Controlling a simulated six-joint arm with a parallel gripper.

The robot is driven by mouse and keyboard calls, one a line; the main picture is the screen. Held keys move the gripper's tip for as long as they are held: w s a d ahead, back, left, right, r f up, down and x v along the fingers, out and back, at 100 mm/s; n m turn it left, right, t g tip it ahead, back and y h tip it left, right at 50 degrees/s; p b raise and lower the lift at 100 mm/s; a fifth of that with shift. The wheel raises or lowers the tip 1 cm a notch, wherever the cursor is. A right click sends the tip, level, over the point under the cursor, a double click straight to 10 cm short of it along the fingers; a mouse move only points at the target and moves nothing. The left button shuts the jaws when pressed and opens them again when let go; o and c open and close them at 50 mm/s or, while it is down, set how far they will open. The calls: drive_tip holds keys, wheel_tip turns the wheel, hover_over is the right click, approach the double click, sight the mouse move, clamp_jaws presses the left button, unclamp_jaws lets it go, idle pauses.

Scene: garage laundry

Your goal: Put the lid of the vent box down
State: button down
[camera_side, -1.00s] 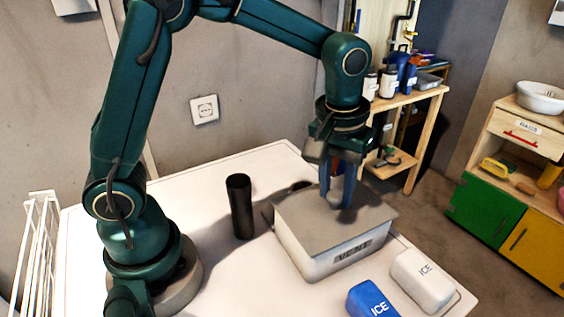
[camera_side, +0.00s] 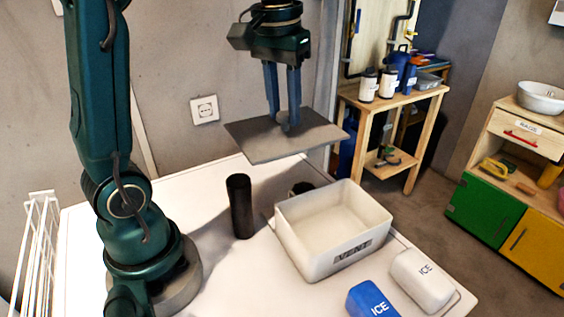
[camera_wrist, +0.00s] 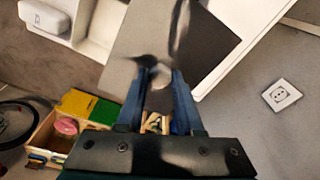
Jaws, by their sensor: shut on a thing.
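The grey flat lid (camera_side: 262,147) hangs level in the air, held by its knob in my gripper (camera_side: 287,122), whose two blue fingers are shut on it. In the wrist view the lid (camera_wrist: 205,50) spreads out in front of my gripper (camera_wrist: 157,85), with the round knob between the fingertips. The white vent box (camera_side: 305,258) stands on the table with its top open and looks empty inside. Its label shows on the front side. The lid is above and behind the box, to the left of it in the side view, apart from it.
A dark upright cylinder (camera_side: 240,206) stands left of the box. A small dark cup-like thing (camera_side: 301,188) is partly hidden behind the box. A blue ICE pack (camera_side: 371,300) and a white ICE pack (camera_side: 421,280) lie in front right.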

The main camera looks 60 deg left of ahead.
sight(283, 113)
wheel_tip(283, 113, up, 5)
drive_tip(key=shift+a+f, duration=0.1)
drive_tip(key=shift+a, duration=0.05)
drive_tip(key=s+a+n, duration=0.3)
drive_tip(key=a, duration=0.5)
drive_tip(key=s+a+n, duration=0.2)
drive_tip(key=s+a, duration=0.1)
drive_tip(key=a, duration=0.5)
drive_tip(key=shift+w+d+f, duration=0.1)
drive_tip(key=shift+f, duration=5.55)
drive_tip(key=shift+w+d+f, duration=0.1)
drive_tip(key=shift+f, duration=5.5)
drive_tip(key=shift+f, duration=0.15)
drive_tip(key=c, duration=0.6)
unclamp_jaws()
drive_tip(key=shift+o, duration=0.2)
